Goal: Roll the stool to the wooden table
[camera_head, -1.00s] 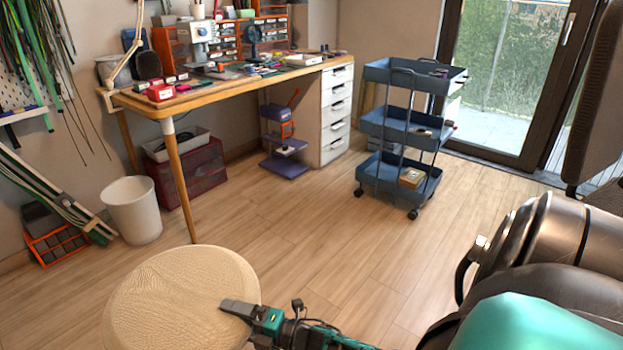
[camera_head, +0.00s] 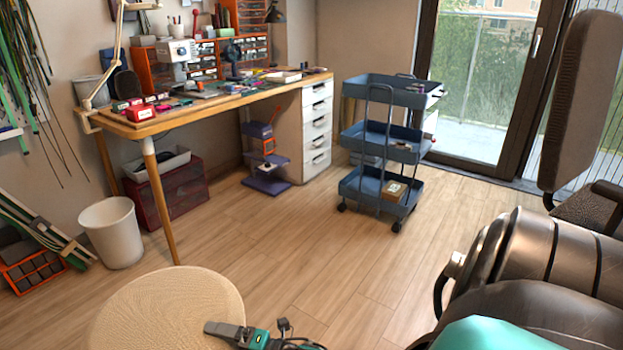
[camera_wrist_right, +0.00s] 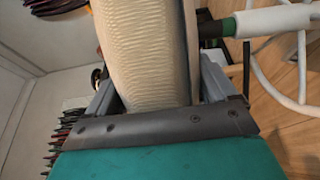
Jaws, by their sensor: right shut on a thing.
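The stool has a round, woven beige seat (camera_head: 150,310) at the bottom left of the head view. My right gripper (camera_head: 222,331) is shut on the seat's right edge. In the right wrist view the seat (camera_wrist_right: 148,50) stands between the two fingers of the gripper (camera_wrist_right: 160,88), and white tubular parts (camera_wrist_right: 292,85) show beside it. The wooden table (camera_head: 215,100) stands beyond the stool against the wall. Its front leg (camera_head: 160,200) comes down in the picture just behind the seat's far edge. My left gripper is not in view.
A white bin (camera_head: 112,235) stands left of the table leg, and a dark red box (camera_head: 165,192) lies under the table. A blue trolley (camera_head: 378,150) stands to the right. An office chair (camera_head: 580,100) is at the far right. The wooden floor (camera_head: 300,240) between is clear.

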